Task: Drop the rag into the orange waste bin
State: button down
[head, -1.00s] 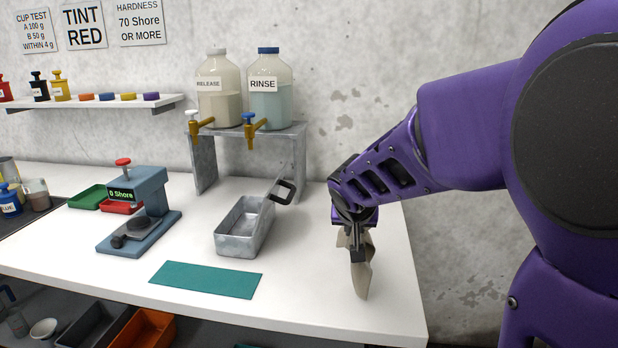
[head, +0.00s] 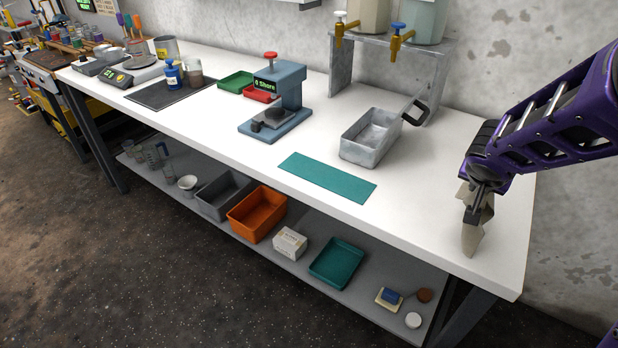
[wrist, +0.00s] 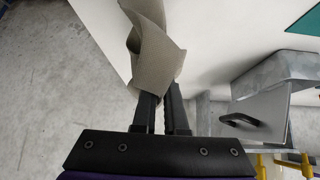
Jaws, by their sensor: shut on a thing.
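The rag (head: 474,232) is a grey-beige cloth hanging from my gripper (head: 482,190) over the right end of the white bench. In the wrist view the rag (wrist: 155,50) is folded and pinched between the fingertips of my gripper (wrist: 162,95). My gripper is shut on it. The orange bin (head: 257,215) is an open box on the grey shelf under the bench, left of and below my gripper. It looks empty.
The white bench top (head: 420,215) overhangs the lower shelf (head: 375,290). A grey bin (head: 222,195) stands left of the orange bin, a white box (head: 290,243) and a teal tray (head: 337,264) right of it. A metal pan (head: 370,138) and a teal mat (head: 327,177) lie on the bench.

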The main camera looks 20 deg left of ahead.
aim_at(259, 212)
jog(key=u, duration=1.4)
